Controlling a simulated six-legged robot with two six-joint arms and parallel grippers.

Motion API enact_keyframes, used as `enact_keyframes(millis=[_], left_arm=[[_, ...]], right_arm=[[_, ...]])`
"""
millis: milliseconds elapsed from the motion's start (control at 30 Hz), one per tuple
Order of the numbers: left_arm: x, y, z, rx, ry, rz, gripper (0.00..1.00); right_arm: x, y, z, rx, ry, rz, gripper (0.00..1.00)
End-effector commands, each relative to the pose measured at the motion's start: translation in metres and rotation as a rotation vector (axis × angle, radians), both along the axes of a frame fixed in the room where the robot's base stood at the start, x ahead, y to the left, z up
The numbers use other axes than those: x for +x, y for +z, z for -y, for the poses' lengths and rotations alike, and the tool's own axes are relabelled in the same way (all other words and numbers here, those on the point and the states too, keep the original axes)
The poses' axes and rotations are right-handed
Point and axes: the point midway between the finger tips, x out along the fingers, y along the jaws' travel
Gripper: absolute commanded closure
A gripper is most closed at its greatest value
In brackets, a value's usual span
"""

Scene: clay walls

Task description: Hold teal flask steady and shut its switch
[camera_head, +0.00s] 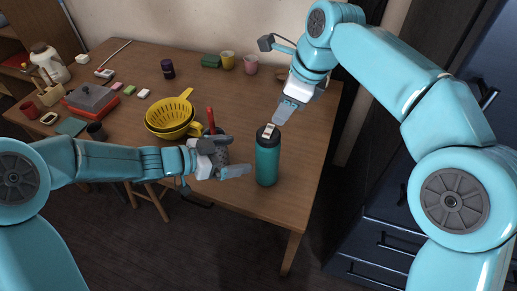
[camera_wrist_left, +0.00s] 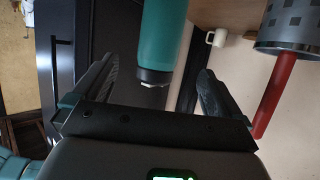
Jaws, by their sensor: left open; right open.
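The teal flask (camera_head: 267,160) stands upright near the table's front right edge. Its dark lid carries a pale switch (camera_head: 268,131) on top, whose position I cannot make out. My left gripper (camera_head: 243,155) is open just left of the flask, fingers pointing at it. In the left wrist view, which is upside down, the flask (camera_wrist_left: 163,35) shows between and beyond the open fingers (camera_wrist_left: 160,80), with no contact visible. My right gripper (camera_head: 281,112) is open, just above and behind the lid, pointing down; its finger gap is hard to see.
A grey checkered container (camera_wrist_left: 288,25) with a red-handled item (camera_wrist_left: 275,95) stands close beside my left gripper. Yellow colanders (camera_head: 170,115) sit further left. Dark blue drawers (camera_head: 385,240) are at right.

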Motion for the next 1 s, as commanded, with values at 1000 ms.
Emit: enact_keyframes(millis=[1000], left_arm=[[0.056,-0.044,0.09,0.0,0.002,0.001,0.13]], right_arm=[[0.0,0.0,0.0,0.0,0.0,0.0,0.57]])
